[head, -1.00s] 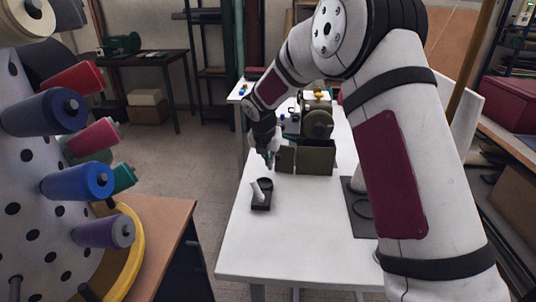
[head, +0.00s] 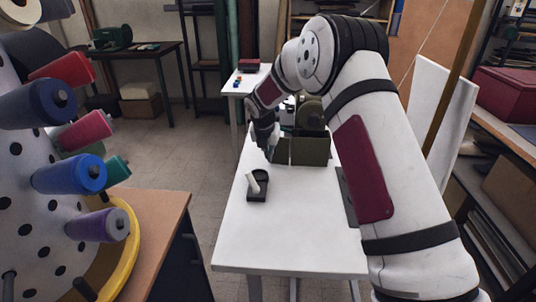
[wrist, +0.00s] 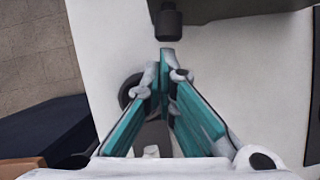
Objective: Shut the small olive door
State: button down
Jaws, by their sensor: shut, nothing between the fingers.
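The small olive door (head: 281,151) shows as a narrow upright panel at the left of an olive box (head: 311,150) on the white table. It looks open or partly open; the exact angle is hard to tell. My gripper (head: 270,154) is just left of the panel, low over the table. In the wrist view my gripper (wrist: 168,60) has its teal fingertips together and empty. A dark cylindrical knob (wrist: 168,22) stands just beyond the tips, by a dark olive surface (wrist: 235,8). A small gap seems to separate tips and knob.
A small black stand (head: 258,192) with a white piece leaning on it sits on the white table (head: 285,235), nearer the camera than my gripper. The table's front is otherwise clear. A rack of coloured spools (head: 70,172) stands at the left.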

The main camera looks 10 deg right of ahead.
jog(key=shift+w, duration=0.1)
jog(key=shift+w+m+b, duration=0.2)
jog(key=shift+m+b, duration=0.2)
jog(key=shift+b, duration=0.1)
